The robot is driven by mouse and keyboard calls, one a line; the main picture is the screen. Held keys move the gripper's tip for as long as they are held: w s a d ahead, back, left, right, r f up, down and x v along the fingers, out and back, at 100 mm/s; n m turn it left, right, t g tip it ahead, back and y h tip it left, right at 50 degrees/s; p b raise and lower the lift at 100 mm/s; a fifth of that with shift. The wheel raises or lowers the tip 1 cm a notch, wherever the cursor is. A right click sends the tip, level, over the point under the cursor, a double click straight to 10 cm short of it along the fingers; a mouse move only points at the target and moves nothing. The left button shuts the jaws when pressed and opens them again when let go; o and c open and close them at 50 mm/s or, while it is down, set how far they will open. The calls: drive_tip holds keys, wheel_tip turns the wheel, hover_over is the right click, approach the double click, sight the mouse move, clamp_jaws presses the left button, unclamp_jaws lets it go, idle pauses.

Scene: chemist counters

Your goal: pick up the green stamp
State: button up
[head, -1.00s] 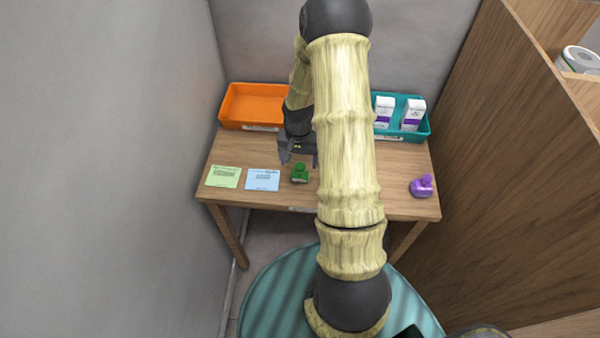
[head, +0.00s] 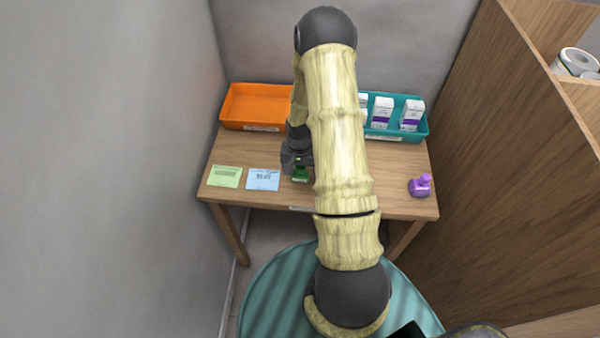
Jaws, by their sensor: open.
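The green stamp (head: 300,175) stands on the wooden table near its front edge, right of the blue card. My gripper (head: 297,168) is open and low over the table at the stamp. Its dark fingers hide the upper part of the stamp. One finger shows to the left of the stamp; the other side is partly hidden by my arm. I cannot tell whether the fingers touch the stamp.
A green card (head: 224,176) and a blue card (head: 263,179) lie left of the stamp. A purple stamp (head: 420,186) stands at the right. An orange tray (head: 255,107) and a teal tray (head: 420,130) with white boxes stand at the back. A wooden partition (head: 520,170) rises at the right.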

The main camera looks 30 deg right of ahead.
idle(0.4)
drive_tip(key=c, duration=1.1)
drive_tip(key=shift+r, duration=0.15)
wheel_tip(320, 180, up, 10)
drive_tip(key=shift+f+b, duration=0.1)
drive_tip(key=shift+b, duration=0.75)
drive_tip(key=o, duration=0.4)
drive_tip(key=shift+c, duration=1.4)
drive_tip(key=shift+o, duration=0.6)
